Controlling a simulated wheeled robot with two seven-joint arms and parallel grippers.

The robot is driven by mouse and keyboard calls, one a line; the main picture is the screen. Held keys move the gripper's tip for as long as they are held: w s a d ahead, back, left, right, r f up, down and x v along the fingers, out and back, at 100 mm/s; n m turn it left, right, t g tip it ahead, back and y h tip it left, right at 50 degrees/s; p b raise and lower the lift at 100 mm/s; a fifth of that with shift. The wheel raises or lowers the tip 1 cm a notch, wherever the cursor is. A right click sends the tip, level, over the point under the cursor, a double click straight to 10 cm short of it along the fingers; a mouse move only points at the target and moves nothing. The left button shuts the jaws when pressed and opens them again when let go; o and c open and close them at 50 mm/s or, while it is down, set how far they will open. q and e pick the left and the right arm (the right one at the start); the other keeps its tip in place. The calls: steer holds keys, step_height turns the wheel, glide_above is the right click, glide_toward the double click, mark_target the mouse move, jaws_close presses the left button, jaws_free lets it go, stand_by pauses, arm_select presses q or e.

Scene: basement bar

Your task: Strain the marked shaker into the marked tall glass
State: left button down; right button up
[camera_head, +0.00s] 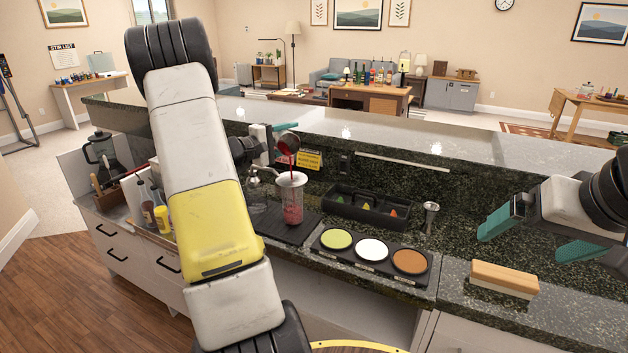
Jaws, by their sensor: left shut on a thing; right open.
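My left gripper (282,131) is shut on a dark metal shaker (289,144) and holds it tilted above the tall glass. A red stream runs from the shaker down into the tall glass (291,190). The glass stands upright on a dark mat and shows red contents in its lower part. No mark can be made out on shaker or glass. My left arm hides part of the counter left of them. My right gripper (540,236) is open and empty, over the right side of the counter.
A black tray (323,242) with green, white and brown rounds lies right of the glass. Behind it are a black garnish caddy (349,210) and a metal jigger (430,217). Bottles (162,218) stand left of my arm.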

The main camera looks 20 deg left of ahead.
arm_select(q)
steer(key=shift+d+f+m, duration=0.1)
steer(key=shift+m, duration=0.3)
steer(key=shift+s, duration=0.1)
steer(key=n, duration=0.1)
steer(key=w+a+n, duration=0.1)
steer(key=shift+r+n+g, duration=0.3)
steer(key=shift+n+g, duration=0.1)
